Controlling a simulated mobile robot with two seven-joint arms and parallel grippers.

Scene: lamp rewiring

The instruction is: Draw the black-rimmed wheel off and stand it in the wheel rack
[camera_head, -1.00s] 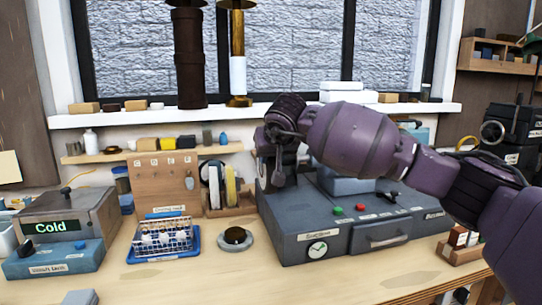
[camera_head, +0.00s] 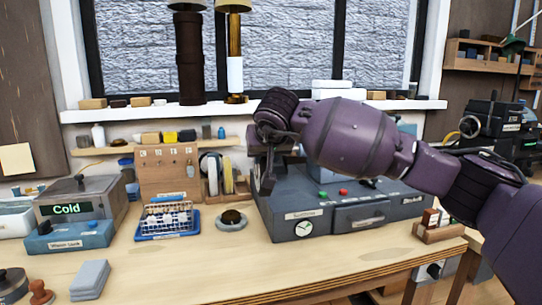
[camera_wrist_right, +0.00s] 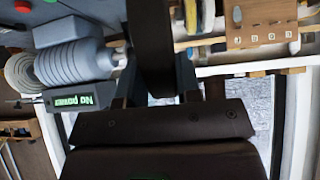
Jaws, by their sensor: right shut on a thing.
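My right gripper (camera_head: 266,178) is in front of the left end of the grey machine (camera_head: 345,215), under its dark wrist. In the right wrist view the gripper (camera_wrist_right: 153,78) is shut on a dark, edge-on band, the black-rimmed wheel (camera_wrist_right: 150,35). A bright spindle end (camera_wrist_right: 119,58) of the grey motor (camera_wrist_right: 75,62) shows close beside it; I cannot tell whether they touch. In the head view I cannot make out the wheel clearly. The wheel rack (camera_head: 213,190) stands left of the machine with pale and yellow wheels in it. My left gripper is out of view.
A wooden hook board (camera_head: 165,182) stands left of the rack. A blue wire basket (camera_head: 167,232) and a round grey dish (camera_head: 232,220) sit in front. A Cold box (camera_head: 80,205) is at left. The bench front (camera_head: 200,270) is largely clear.

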